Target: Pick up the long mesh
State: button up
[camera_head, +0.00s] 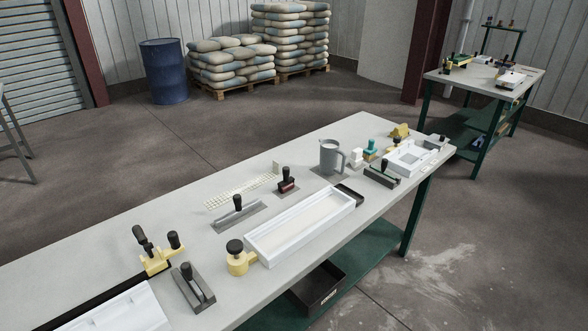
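A long, narrow, pale cream mesh (242,190) lies flat on the grey workbench (330,145) in the head view, behind the long white mould. Its open grid runs from lower left to upper right. A grey flat trowel with a black upright handle (238,203) lies just in front of it; the handle top comes close to the mesh's front edge. A small pale block stands at the mesh's right end. My gripper is not in view.
A long white mould tray (300,225) lies in front, with a yellow clamp at its left end. A dark red hand tool (287,186) and a grey jug (330,156) stand right of the mesh. Bench behind the mesh is clear.

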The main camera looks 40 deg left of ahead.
aim_at(219, 200)
jog(key=u, duration=0.05)
jog(key=i, duration=1.3)
jog(key=u, duration=2.2)
jog(key=i, duration=0.95)
jog(key=u, duration=0.05)
